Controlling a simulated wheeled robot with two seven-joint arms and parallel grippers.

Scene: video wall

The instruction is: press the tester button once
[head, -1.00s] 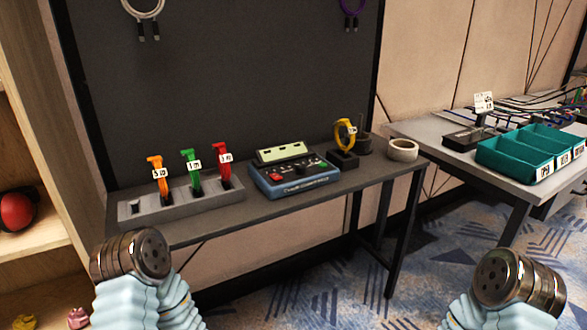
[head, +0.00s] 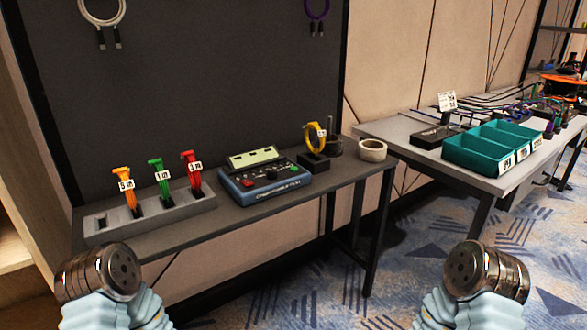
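The tester (head: 266,193) is a blue box with a dark top, standing on the dark bench in the head view. A pale display strip (head: 254,157) rises along its back edge. A red button (head: 247,184) is at the left of its top, and a small green button (head: 294,169) is at the right. Nothing touches the tester. Two of my arm parts with round metal ends show at the bottom left and bottom right, well in front of the bench. No fingers of either gripper show.
A grey holder (head: 160,219) with orange, green and red cable plugs stands left of the tester. A yellow coil on a stand (head: 314,143) and a tape roll (head: 372,150) are to its right. A second table with teal bins (head: 478,155) stands further right. Patterned floor lies in front.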

